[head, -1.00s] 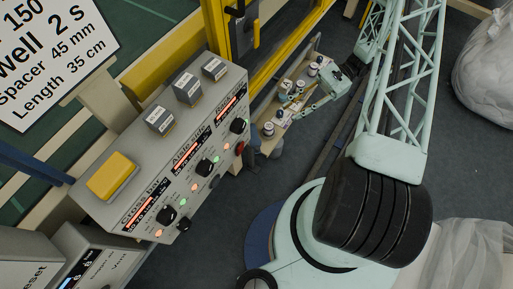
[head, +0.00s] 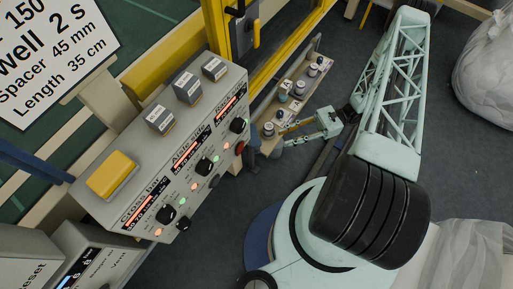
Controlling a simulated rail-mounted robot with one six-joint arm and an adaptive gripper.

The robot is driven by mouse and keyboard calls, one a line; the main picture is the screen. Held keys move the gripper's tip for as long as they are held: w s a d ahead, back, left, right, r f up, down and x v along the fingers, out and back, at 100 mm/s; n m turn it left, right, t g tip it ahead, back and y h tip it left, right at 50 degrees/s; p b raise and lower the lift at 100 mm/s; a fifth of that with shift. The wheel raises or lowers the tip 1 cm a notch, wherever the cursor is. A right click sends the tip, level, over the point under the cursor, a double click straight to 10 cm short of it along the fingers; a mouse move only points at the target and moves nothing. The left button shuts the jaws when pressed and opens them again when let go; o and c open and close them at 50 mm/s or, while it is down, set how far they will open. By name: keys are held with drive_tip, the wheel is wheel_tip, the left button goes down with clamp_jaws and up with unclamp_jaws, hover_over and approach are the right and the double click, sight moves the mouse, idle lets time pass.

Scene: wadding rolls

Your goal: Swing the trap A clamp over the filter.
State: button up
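My gripper (head: 282,137) is small in the head view, at the front end of a narrow tan shelf. Its two pale green fingers point left and stand apart, with a gap between them. A thin yellow strip shows along the upper finger; I cannot tell whether it belongs to it. Several small pale and grey cylinders (head: 299,88) stand in a row on the shelf (head: 304,69). The gripper is beside the nearest of them (head: 268,129); I cannot tell if it touches. I cannot make out which part is the trap A clamp or the filter at this size.
A yellow frame (head: 285,55) runs behind the shelf. Wrapped white rolls (head: 485,65) lie at the right.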

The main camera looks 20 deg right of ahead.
sight(257, 147)
drive_tip(key=shift+s+a+f, duration=0.15)
drive_tip(key=shift+f, duration=0.2)
drive_tip(key=shift+a, duration=0.1)
drive_tip(key=shift+w+a+b, duration=0.15)
drive_tip(key=shift+a+b, duration=0.05)
drive_tip(key=shift+a, duration=2.05)
drive_tip(key=shift+w+a+b, duration=0.2)
drive_tip(key=shift+a+b, duration=0.05)
drive_tip(key=shift+a, duration=2)
drive_tip(key=shift+w+a+b, duration=0.15)
drive_tip(key=shift+a+b, duration=0.05)
drive_tip(key=shift+a, duration=2.05)
clamp_jaws()
